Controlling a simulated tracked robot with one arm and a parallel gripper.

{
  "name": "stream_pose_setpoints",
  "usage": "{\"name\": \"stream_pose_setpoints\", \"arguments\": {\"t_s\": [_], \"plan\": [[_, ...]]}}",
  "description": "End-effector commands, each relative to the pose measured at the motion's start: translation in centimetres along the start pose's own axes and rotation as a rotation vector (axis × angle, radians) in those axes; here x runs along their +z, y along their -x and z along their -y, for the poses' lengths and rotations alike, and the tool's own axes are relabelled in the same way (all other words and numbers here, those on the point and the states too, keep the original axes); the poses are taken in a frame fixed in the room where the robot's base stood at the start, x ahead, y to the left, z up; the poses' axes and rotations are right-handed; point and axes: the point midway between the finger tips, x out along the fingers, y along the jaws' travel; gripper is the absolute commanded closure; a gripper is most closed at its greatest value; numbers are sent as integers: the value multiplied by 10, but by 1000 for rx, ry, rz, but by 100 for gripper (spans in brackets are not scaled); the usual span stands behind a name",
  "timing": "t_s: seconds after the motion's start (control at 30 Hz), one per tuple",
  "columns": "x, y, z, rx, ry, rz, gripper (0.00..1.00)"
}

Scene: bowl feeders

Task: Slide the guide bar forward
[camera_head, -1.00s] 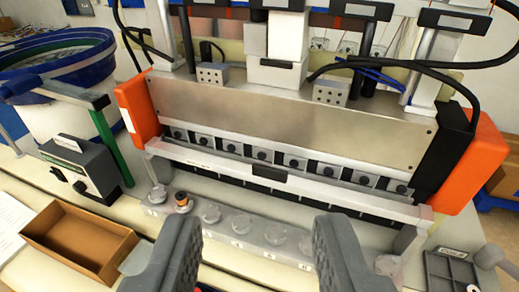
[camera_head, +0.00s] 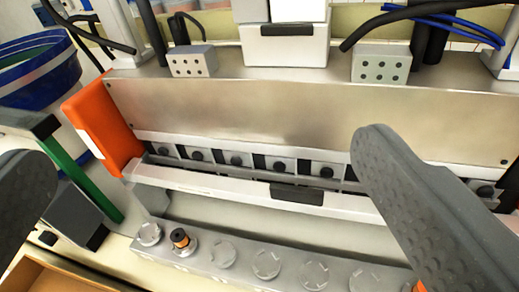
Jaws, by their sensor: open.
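The guide bar (camera_head: 225,190) is a long white bar across the front of the machine, with a black grip (camera_head: 297,194) near its middle. It runs from below the orange end block to behind my right finger, which hides its right part. My gripper (camera_head: 203,155) is open wide and empty. Its grey padded fingers stand far apart, the left one at the picture's left edge and the right one at the lower right. The black grip lies between the fingers in the picture. I see no contact with the bar.
A row of round knobs (camera_head: 267,264) lies in front of the bar, one carrying an orange and black piece (camera_head: 180,238). The orange end block (camera_head: 104,128) and a blue bowl feeder (camera_head: 40,70) are at left. A brown box (camera_head: 60,275) is at lower left.

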Motion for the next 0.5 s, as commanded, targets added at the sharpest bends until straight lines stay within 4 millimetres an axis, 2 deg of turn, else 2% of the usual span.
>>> {"name": "stream_pose_setpoints", "arguments": {"t_s": [0.03, 0.17, 0.2, 0.33, 0.5], "plan": [[13, -21, 2, 3, -14, 2, 0], [47, -63, 1, 31, -44, -31, 0], [61, -75, 0, 45, -50, -35, 0], [104, -105, -7, 103, -59, -60, 0], [163, -128, -22, 202, -38, -88, 0]]}}
